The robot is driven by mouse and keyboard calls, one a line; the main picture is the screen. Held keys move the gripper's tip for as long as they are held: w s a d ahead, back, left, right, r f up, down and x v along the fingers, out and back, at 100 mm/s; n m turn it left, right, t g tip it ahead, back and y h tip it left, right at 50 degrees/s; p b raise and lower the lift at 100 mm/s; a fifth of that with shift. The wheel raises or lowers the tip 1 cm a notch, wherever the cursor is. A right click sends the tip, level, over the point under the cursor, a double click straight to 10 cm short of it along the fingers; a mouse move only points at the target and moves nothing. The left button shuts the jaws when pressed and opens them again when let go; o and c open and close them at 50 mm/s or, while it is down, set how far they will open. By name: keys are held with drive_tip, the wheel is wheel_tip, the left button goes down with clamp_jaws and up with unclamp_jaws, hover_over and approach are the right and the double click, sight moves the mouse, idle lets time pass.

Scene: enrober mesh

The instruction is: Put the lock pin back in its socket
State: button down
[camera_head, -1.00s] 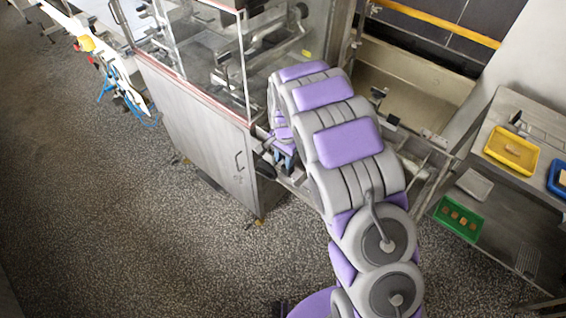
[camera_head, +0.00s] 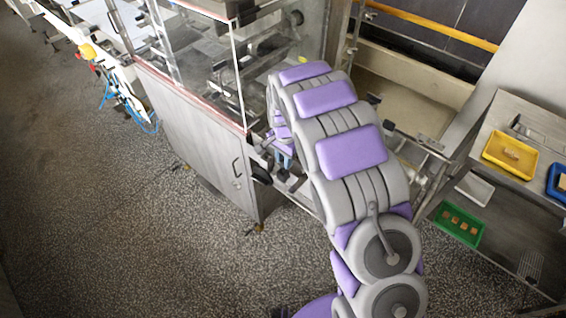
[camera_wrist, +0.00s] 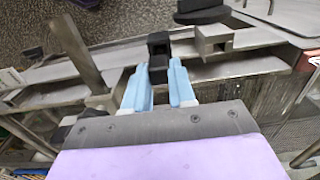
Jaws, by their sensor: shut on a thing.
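My gripper (camera_wrist: 157,88) has two pale blue fingers, and they are shut on a small black block-shaped piece, which I take to be the lock pin (camera_wrist: 158,46). The pin sticks out beyond the fingertips, in front of a metal rail. A grey metal block with a square opening, which looks like the socket (camera_wrist: 213,40), is on the rail to the right of the pin and apart from it. In the head view my gripper (camera_head: 284,152) is beside the machine's corner, mostly hidden by my arm, and the pin cannot be made out there.
A glass-sided machine cabinet (camera_head: 195,135) stands left of my arm. A dark rounded knob (camera_wrist: 200,11) lies beyond the socket. A metal post (camera_wrist: 80,55) rises at left. A bench at right holds a yellow tray (camera_head: 488,153) and a green tray (camera_head: 440,222). Open floor lies at front left.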

sight(282, 161)
drive_tip(key=r, duration=0.7)
drive_tip(key=shift+a+r+p, duration=0.2)
drive_tip(key=shift+a+p, duration=0.15)
drive_tip(key=shift+d+r+p, duration=0.15)
drive_tip(key=shift+r+p, duration=0.75)
drive_tip(key=shift+r, duration=1.9)
